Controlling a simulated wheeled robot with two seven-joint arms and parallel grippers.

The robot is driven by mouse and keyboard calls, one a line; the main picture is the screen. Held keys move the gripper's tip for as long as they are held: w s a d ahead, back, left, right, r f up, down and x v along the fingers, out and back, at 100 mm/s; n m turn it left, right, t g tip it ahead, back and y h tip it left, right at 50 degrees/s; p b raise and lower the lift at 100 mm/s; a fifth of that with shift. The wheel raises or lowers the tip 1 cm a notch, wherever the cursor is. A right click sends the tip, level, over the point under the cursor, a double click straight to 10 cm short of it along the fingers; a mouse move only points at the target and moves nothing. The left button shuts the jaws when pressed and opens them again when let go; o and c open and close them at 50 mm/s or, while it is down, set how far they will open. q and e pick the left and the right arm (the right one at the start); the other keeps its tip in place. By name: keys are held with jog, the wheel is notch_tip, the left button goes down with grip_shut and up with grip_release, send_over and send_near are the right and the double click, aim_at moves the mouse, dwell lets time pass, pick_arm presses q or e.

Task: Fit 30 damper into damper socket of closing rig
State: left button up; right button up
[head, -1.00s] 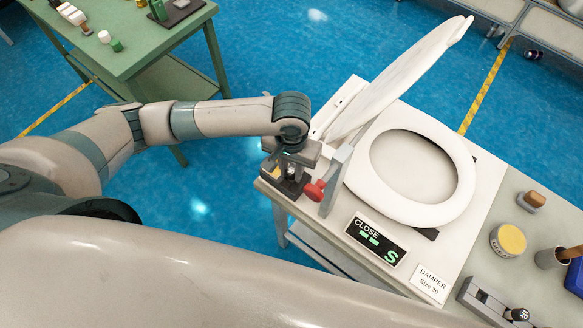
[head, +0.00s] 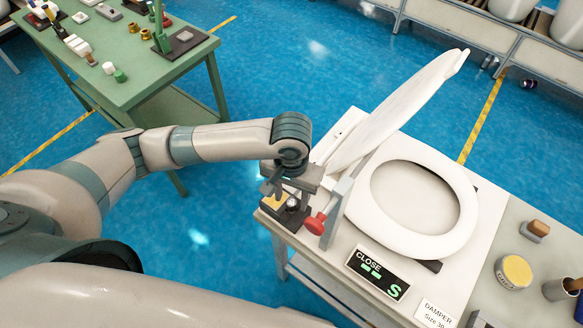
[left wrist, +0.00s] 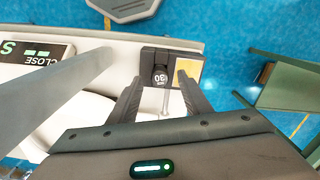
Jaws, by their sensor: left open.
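My left gripper (head: 282,188) is just above a dark block at the near left corner of the closing rig. In the left wrist view the gripper's two fingers (left wrist: 158,84) are apart. Between their tips is the damper (left wrist: 160,76), with a black cap marked 30 and a thin pale rod. The damper is at the dark block, the damper socket (left wrist: 150,54), beside a yellow pad. How deep it sits is hard to tell. The closing rig (head: 375,232) carries a white toilet seat (head: 357,200) with its lid (head: 400,105) tilted up. My right gripper is out of view.
A red knob (head: 316,224) on a grey post stands close right of the gripper. A CLOSE display (head: 378,272) and a DAMPER Size 30 card (head: 434,314) lie nearer. A yellow-topped tin (head: 514,271) is at right. A green table (head: 130,60) stands across blue floor.

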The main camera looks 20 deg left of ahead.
pick_arm(q)
notch_tip(320, 180, up, 14)
jog(key=b, duration=0.1)
jog(key=shift+r+b, duration=0.15)
jog(key=shift+b, duration=0.2)
dwell(0.9)
jog(key=shift+s, duration=0.1)
